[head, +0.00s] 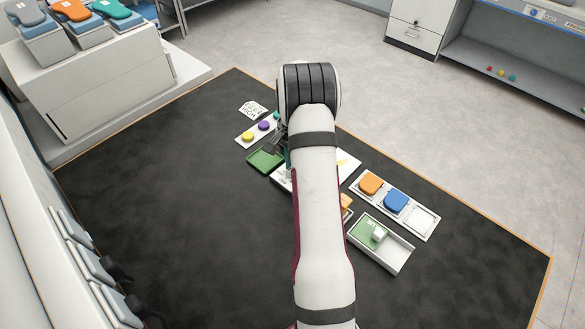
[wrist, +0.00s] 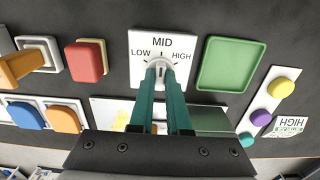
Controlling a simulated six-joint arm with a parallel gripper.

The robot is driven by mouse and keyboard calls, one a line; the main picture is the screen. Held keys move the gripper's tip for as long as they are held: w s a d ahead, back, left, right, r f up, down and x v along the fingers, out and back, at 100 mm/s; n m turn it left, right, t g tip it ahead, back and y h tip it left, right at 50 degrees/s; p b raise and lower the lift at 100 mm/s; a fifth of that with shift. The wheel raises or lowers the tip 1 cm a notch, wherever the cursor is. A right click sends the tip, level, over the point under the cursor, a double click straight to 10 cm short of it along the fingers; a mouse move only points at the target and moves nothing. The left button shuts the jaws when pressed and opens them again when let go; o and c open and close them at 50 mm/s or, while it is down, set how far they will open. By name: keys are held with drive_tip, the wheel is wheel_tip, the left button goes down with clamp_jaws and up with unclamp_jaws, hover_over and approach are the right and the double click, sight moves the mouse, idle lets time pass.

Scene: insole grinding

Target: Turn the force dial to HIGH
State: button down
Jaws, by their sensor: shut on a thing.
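The force dial is a white panel (wrist: 141,44) marked LOW, MID and HIGH, seen in the wrist view. LOW is at the left, MID at the top and HIGH at the right. My gripper (wrist: 160,72) has two teal fingers, which are shut on the small grey dial knob at the middle of the panel. The fingers cover most of the knob, so I cannot tell which mark it points to.
A green tray (wrist: 230,64) lies right of the dial, with a strip of yellow (wrist: 284,87), purple (wrist: 261,117) and teal (wrist: 246,140) buttons beyond it. A card reading HIGH (wrist: 290,126) lies beside the strip. A red block (wrist: 86,61) is left of the dial.

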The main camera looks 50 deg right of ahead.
drive_tip(key=m, duration=1.1)
drive_tip(key=c, duration=1)
unclamp_jaws()
drive_tip(key=shift+r, duration=3.5)
